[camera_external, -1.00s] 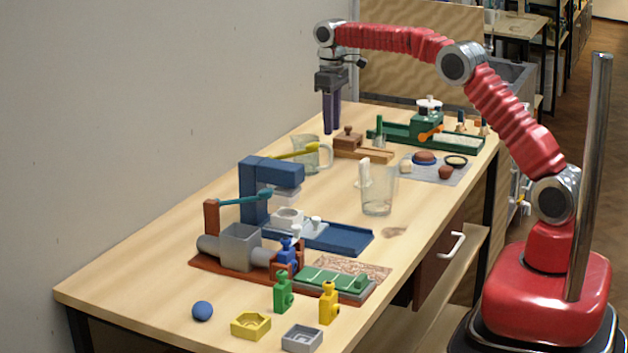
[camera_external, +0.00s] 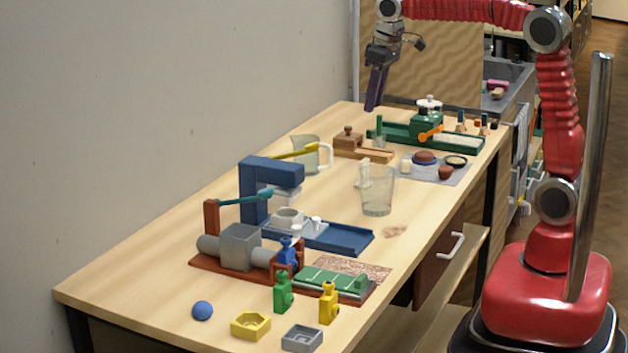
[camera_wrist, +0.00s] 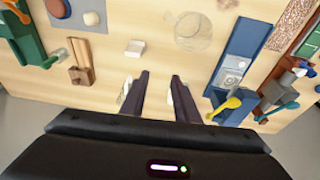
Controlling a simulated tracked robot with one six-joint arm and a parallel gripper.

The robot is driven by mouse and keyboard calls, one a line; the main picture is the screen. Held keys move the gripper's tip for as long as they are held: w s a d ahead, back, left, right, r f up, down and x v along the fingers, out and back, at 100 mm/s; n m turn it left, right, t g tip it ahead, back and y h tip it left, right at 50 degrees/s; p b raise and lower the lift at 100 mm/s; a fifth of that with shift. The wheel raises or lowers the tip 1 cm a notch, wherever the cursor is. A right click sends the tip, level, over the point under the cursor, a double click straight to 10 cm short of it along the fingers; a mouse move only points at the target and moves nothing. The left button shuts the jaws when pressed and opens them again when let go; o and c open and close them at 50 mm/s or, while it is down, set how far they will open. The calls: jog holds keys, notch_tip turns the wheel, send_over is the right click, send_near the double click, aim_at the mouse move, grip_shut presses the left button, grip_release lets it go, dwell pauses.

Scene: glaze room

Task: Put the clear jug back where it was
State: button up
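The clear jug (camera_external: 309,162) stands upright on the table near the wall, with its handle on the right, and a yellow lever partly overlaps it in the external view. In the wrist view only parts of it seem to show around my fingers, including the pale handle (camera_wrist: 125,91); the rest is hidden. My gripper (camera_external: 372,106) is raised above the far end of the table, clear of the jug, tilted with its fingers down. In the wrist view my gripper's fingers (camera_wrist: 160,78) are apart with nothing held between them.
A clear beaker (camera_external: 378,192) stands nearer the front edge, with a white piece (camera_external: 364,172) beside it. A blue press (camera_external: 255,190) stands left of the jug. A wooden block (camera_external: 348,140) and a green device (camera_external: 426,128) lie beyond it. Bare tabletop lies around the beaker.

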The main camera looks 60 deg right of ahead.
jog(key=s+a+f+t, duration=0.1)
jog(key=s+a+f, duration=0.1)
jog(key=s, duration=0.6)
jog(key=s+a+f+t, duration=0.1)
jog(key=s+a+f, duration=0.1)
jog(key=s, duration=0.6)
jog(key=s+a+f+t, duration=0.1)
jog(key=s+a+f, duration=0.2)
jog(key=s, duration=0.5)
jog(key=shift+s+f, duration=0.2)
jog(key=shift+f, duration=0.3)
